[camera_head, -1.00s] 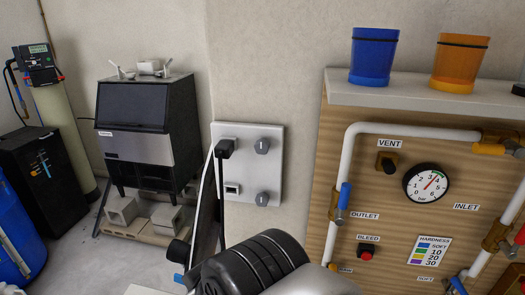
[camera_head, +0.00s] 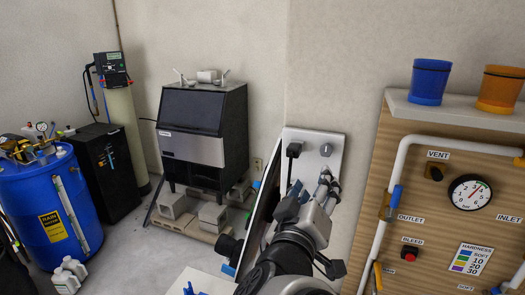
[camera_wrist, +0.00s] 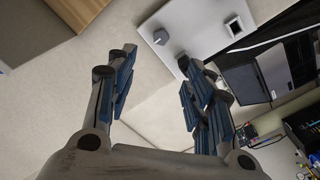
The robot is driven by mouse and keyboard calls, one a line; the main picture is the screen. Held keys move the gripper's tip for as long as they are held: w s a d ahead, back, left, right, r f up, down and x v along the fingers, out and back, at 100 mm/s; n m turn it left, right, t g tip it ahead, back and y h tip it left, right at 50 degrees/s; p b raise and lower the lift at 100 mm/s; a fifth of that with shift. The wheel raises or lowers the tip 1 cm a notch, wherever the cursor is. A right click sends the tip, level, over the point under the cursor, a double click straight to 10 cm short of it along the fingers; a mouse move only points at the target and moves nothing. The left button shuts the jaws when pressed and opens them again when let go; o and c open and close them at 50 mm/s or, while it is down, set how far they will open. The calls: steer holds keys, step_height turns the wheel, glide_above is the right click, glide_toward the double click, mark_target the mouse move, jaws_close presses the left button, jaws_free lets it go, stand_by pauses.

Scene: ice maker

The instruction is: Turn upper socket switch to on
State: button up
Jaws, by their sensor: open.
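The light grey socket panel (camera_head: 330,139) is on the wall in the middle of the head view. Its upper switch is a grey knob (camera_head: 326,150), right of the upper socket with a black plug (camera_head: 294,150). My gripper (camera_head: 328,186) is open and empty, just below the upper knob in the picture. It hides the lower knob; contact cannot be told. In the wrist view, my open fingers (camera_wrist: 150,75) point toward the tilted panel (camera_wrist: 190,28). One grey knob (camera_wrist: 160,37) and a socket (camera_wrist: 234,27) show there, apart from the fingers. The knob's setting is unclear.
A wooden board (camera_head: 447,158) with pipes, gauge and valves stands right of the panel. Cups (camera_head: 429,82) stand on its shelf. The ice maker (camera_head: 203,130) is left of the panel. A blue barrel (camera_head: 50,207) is at far left.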

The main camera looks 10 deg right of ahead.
mark_target(326, 152)
steer(key=p+x, duration=0.3)
steer(key=x, duration=1.4)
steer(key=shift+w+d, duration=0.1)
steer(key=shift+w, duration=0.05)
steer(key=shift+c, duration=0.3)
steer(key=c, duration=1)
